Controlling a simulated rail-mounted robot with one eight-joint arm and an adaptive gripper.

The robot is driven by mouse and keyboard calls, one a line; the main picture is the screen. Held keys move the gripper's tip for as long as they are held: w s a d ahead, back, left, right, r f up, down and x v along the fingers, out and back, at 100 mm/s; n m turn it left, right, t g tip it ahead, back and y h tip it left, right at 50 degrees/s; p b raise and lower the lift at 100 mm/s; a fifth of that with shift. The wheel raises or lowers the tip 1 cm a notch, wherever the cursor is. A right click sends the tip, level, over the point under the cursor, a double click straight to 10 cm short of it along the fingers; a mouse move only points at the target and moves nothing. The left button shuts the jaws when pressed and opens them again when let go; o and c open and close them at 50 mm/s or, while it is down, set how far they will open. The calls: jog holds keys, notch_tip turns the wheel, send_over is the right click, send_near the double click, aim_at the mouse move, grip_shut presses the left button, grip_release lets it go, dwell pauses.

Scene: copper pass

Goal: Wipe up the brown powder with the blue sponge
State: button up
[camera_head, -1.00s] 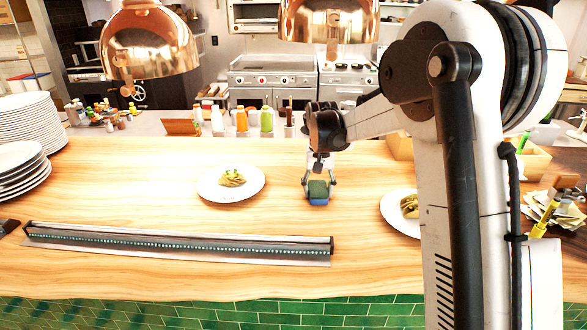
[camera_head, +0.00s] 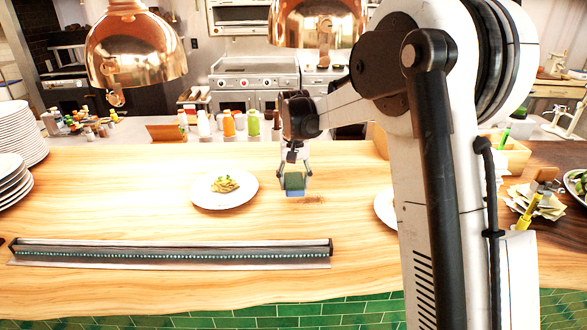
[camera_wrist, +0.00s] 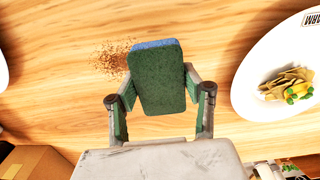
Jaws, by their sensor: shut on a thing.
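The sponge has a green upper side and a blue layer below. In the head view the sponge (camera_head: 295,183) is held low over the wooden counter, and in the wrist view the sponge (camera_wrist: 158,82) is tilted. My gripper (camera_head: 293,176) is shut on it, one finger on each side; the gripper (camera_wrist: 161,100) also shows in the wrist view. The brown powder (camera_head: 313,199) lies scattered just right of the sponge in the head view. In the wrist view the powder (camera_wrist: 112,58) is beside the sponge's left edge. Whether the sponge touches the counter is unclear.
A white plate with food (camera_head: 224,189) stands left of the sponge; another plate (camera_head: 385,207) is partly hidden behind my arm. A long dark metal bar (camera_head: 170,250) lies along the front. Stacked plates (camera_head: 20,135) stand far left. Copper lamps (camera_head: 135,50) hang above.

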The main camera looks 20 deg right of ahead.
jog(key=shift+r+p, duration=0.75)
jog(key=shift+r, duration=1.2)
